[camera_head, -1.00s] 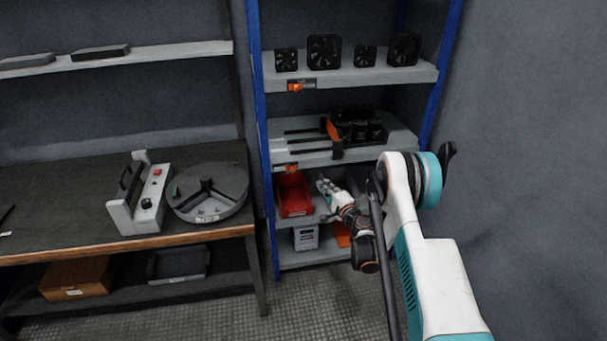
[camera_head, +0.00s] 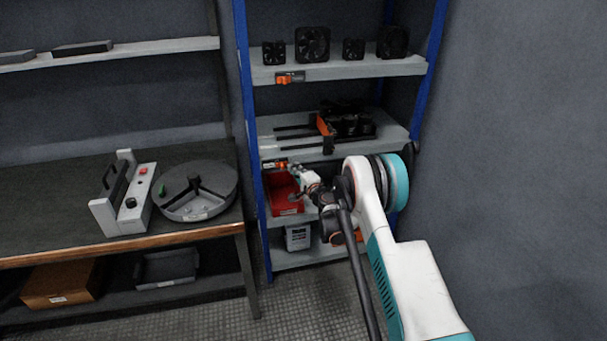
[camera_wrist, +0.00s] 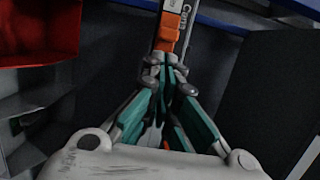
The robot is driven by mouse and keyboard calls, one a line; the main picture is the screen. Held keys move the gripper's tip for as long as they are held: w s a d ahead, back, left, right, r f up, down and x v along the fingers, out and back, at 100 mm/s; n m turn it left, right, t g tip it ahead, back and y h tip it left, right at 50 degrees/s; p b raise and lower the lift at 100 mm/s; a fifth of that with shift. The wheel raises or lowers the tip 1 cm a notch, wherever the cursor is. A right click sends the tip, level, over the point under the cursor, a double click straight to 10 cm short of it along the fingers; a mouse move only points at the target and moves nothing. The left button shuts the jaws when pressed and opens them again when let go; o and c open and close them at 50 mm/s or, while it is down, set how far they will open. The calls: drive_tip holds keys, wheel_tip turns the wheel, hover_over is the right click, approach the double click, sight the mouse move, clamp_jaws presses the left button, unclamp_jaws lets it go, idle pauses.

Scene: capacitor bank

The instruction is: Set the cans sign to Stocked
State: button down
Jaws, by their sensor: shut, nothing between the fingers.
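The cans sign (camera_wrist: 174,22) is a small strip on a shelf edge with an orange slider (camera_wrist: 169,32) and white lettering that looks like "Cans". In the head view, a sign with an orange slider (camera_head: 281,165) is on the middle shelf's front edge at its left. My gripper (camera_wrist: 166,62) is shut and empty, its fingertips right at the lower end of the orange slider in the wrist view. I cannot tell whether they touch it. In the head view, my gripper (camera_head: 295,170) is just right of that sign. The slider's exact setting is unclear.
A red bin (camera_head: 287,196) stands just below the sign; it also shows in the wrist view (camera_wrist: 40,30). Another sign with an orange slider (camera_head: 284,79) is on the upper shelf edge. Blue rack posts (camera_head: 247,130) stand beside. A bench (camera_head: 60,195) is at left.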

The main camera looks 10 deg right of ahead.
drive_tip(key=shift+a, duration=0.35)
drive_tip(key=shift+a, duration=0.1)
drive_tip(key=a, duration=0.5)
drive_tip(key=shift+a, duration=0.15)
drive_tip(key=shift+d, duration=0.3)
drive_tip(key=d, duration=0.2)
drive_tip(key=s+d, duration=0.1)
drive_tip(key=d, duration=0.1)
drive_tip(key=p, duration=0.3)
approach(277, 166)
drive_tip(key=shift+s+d, duration=1)
drive_tip(key=shift+d, duration=0.15)
drive_tip(key=shift+s+d, duration=0.95)
drive_tip(key=shift+d, duration=0.15)
